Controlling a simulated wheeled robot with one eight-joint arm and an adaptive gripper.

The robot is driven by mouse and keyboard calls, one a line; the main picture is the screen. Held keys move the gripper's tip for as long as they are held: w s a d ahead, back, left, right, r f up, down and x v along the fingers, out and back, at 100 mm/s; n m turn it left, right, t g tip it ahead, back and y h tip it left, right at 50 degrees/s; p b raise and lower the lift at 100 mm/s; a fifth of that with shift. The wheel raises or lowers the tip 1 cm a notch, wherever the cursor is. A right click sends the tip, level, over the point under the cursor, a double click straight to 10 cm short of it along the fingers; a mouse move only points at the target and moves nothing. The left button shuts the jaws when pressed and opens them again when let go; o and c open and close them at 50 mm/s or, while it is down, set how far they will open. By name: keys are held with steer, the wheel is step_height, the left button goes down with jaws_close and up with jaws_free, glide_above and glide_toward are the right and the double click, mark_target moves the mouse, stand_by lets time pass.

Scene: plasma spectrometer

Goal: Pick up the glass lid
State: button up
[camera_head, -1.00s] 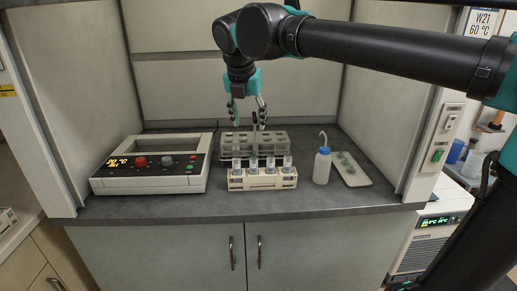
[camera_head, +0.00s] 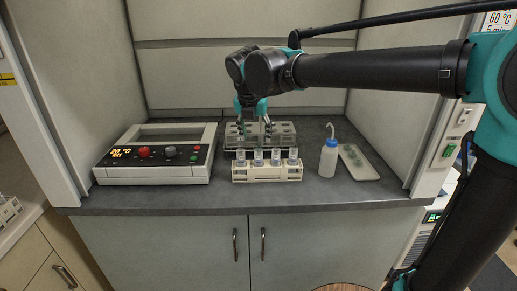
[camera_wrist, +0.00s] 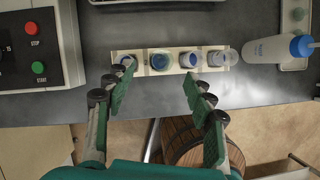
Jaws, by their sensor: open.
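I cannot tell which one is the glass lid. One shows in part at the top right of the wrist view (camera_wrist: 298,13). My gripper (camera_head: 254,129) points down near the white vial rack (camera_head: 267,174), left of the tray. In the wrist view, my gripper (camera_wrist: 156,84) has its green-padded fingers wide apart, with nothing between them.
The rack (camera_wrist: 150,72) holds several capped vials. A blue-capped wash bottle (camera_head: 328,161) stands between it and the tray. A wire rack (camera_head: 282,134) stands behind. A control box (camera_head: 155,172) is at the left. Hood walls close the sides; the front bench strip is clear.

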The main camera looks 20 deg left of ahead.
mark_target(258, 144)
steer(key=shift+x, duration=2.65)
steer(key=shift+d, duration=0.1)
steer(key=shift+c, duration=0.6)
steer(key=shift+r, duration=0.1)
steer(key=c, duration=0.7)
